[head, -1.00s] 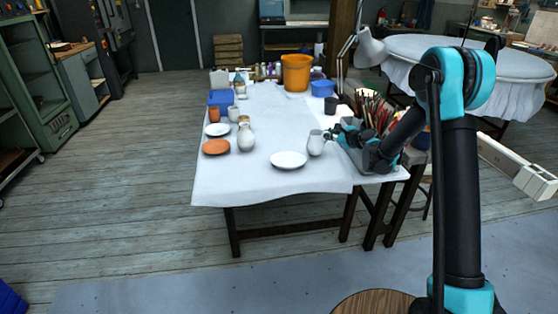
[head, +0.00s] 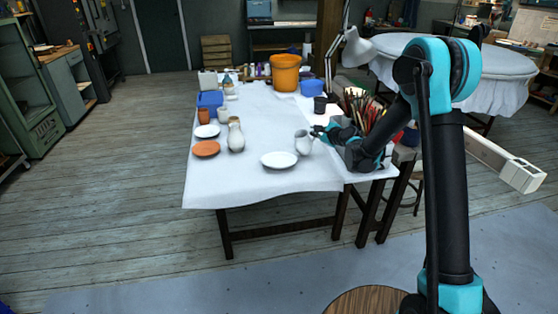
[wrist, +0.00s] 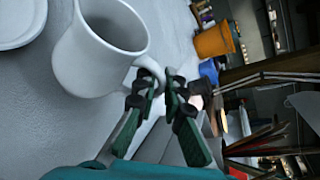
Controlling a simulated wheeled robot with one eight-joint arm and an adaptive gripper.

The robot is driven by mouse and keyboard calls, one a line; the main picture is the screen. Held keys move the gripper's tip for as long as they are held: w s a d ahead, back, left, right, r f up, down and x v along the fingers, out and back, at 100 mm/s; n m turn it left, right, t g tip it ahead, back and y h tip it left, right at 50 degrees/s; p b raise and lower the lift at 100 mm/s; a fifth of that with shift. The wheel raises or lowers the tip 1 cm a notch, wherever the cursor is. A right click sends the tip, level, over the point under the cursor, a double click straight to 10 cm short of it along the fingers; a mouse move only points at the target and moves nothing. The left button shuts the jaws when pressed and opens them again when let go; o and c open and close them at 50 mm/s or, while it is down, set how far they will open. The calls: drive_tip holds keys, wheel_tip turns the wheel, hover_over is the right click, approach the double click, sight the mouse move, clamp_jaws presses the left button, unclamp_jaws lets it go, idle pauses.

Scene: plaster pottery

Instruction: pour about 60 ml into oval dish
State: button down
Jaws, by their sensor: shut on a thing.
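A pale grey-white jug (head: 302,145) is at the right front of the cloth-covered table. In the wrist view the jug (wrist: 88,60) shows its open mouth and its handle toward me; I cannot make out liquid inside. My gripper (head: 318,131) is on the jug's right side. In the wrist view my gripper (wrist: 158,82) is shut on the jug's handle. The jug looks about upright; whether it touches the cloth is unclear. A shallow white dish (head: 279,160), probably the oval dish, lies just left of the jug. Its rim (wrist: 22,42) shows at the wrist view's top left.
A tan-and-white vase (head: 236,136), a terracotta dish (head: 205,149) and a white plate (head: 207,131) stand on the left. An orange bucket (head: 285,74) is at the back. A container of brushes (head: 362,112) is close to my arm. Cloth before the vase is clear.

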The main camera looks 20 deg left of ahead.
sight(297, 142)
drive_tip(key=shift+s+a+r+n+t, duration=0.25)
drive_tip(key=shift+s+a+r+n, duration=0.1)
drive_tip(key=shift+s+a+n, duration=0.15)
drive_tip(key=shift+s+a+r+n+t, duration=0.25)
drive_tip(key=shift+s+a+r+n, duration=0.15)
drive_tip(key=shift+s, duration=0.15)
drive_tip(key=shift+s+a+r+n+t+h, duration=0.25)
drive_tip(key=shift+s+a+r+n+t, duration=0.1)
drive_tip(key=shift+s+a+r+n, duration=0.3)
drive_tip(key=shift+s+a+r+n+t+h, duration=0.25)
drive_tip(key=shift+s+a+r+n+t, duration=0.15)
drive_tip(key=shift+s+n, duration=0.3)
drive_tip(key=shift+s+n, duration=0.1)
drive_tip(key=shift+n, duration=0.25)
drive_tip(key=shift+s+a+f+n+t+p, duration=0.1)
drive_tip(key=shift+s+a+n+t+p, duration=0.5)
drive_tip(key=shift+n, duration=0.5)
drive_tip(key=shift+s+a+r+n+t+p, duration=0.25)
drive_tip(key=shift+s+r+n+p, duration=0.15)
drive_tip(key=shift+n+p, duration=0.35)
drive_tip(key=shift+m, duration=0.25)
drive_tip(key=shift+w+d+f+m+g, duration=0.35)
drive_tip(key=shift+w+d+m+g, duration=0.15)
drive_tip(key=shift+m, duration=0.3)
